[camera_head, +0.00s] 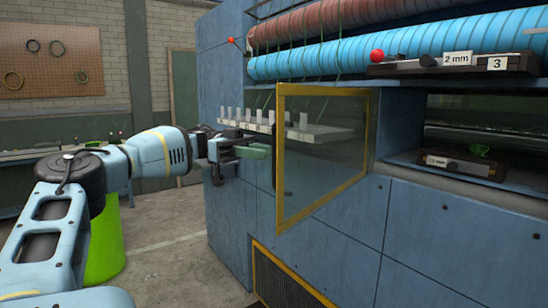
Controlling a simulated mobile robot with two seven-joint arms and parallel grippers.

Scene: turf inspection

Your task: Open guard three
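A guard (322,158), a clear panel in a yellow frame, stands swung out from the blue machine front. Its right edge is at the machine and its left edge is out towards me. A plate marked 3 (497,63) is on the dark unit above and to the right. My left gripper (262,150) is at the left edge of the guard frame, beside a dark upright part that looks like a handle. Whether the fingers are shut on it, or touch it, I cannot tell. My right gripper is not in view.
Blue and red striped rollers (400,52) run above the guard. A ledge with white pegs (285,124) lies behind the panel. An open bay with a dark labelled unit (462,165) is at right. A green bin (105,240) stands beside my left arm. Floor is clear at lower middle.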

